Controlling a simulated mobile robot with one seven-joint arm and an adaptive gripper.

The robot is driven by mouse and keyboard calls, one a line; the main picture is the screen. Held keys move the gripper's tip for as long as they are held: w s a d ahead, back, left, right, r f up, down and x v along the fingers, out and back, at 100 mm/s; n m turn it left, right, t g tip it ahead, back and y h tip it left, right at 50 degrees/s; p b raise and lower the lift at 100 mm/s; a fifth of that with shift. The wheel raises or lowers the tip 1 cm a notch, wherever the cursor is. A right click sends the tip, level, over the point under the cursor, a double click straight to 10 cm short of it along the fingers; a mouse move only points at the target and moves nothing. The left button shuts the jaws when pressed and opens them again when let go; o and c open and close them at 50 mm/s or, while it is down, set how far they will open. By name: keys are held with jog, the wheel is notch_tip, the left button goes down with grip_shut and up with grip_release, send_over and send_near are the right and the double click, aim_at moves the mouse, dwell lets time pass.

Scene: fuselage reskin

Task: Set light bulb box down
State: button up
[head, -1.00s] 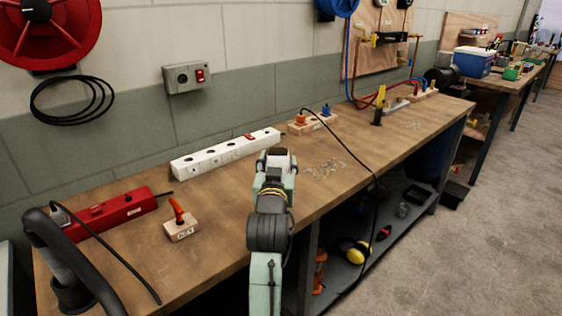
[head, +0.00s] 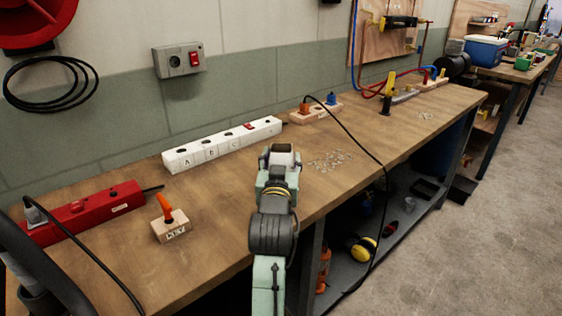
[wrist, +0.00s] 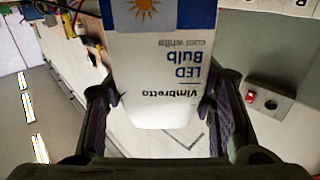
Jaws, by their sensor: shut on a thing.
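The light bulb box (wrist: 160,65) is white and blue, with a sun picture and "LED Bulb" lettering upside down in the wrist view. My gripper (wrist: 160,118) is shut on it, one dark finger on each side. In the head view my arm's end (head: 280,165) is over the wooden workbench (head: 225,225), near the white power strip. The box is hidden behind my arm there, so I cannot tell its height above the bench.
The white power strip (head: 222,144) lies behind my arm. A red power strip (head: 88,212) and a wooden key block (head: 171,227) are to the left. Small metal parts (head: 330,160) lie to the right, with a black cable (head: 358,143) beyond. Bare bench lies between.

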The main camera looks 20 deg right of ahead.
jog(key=o, duration=0.8)
jog(key=shift+f, duration=0.2)
jog(key=shift+c, duration=0.2)
jog(key=o, duration=0.5)
jog(key=shift+r, duration=0.1)
jog(key=shift+r, duration=0.1)
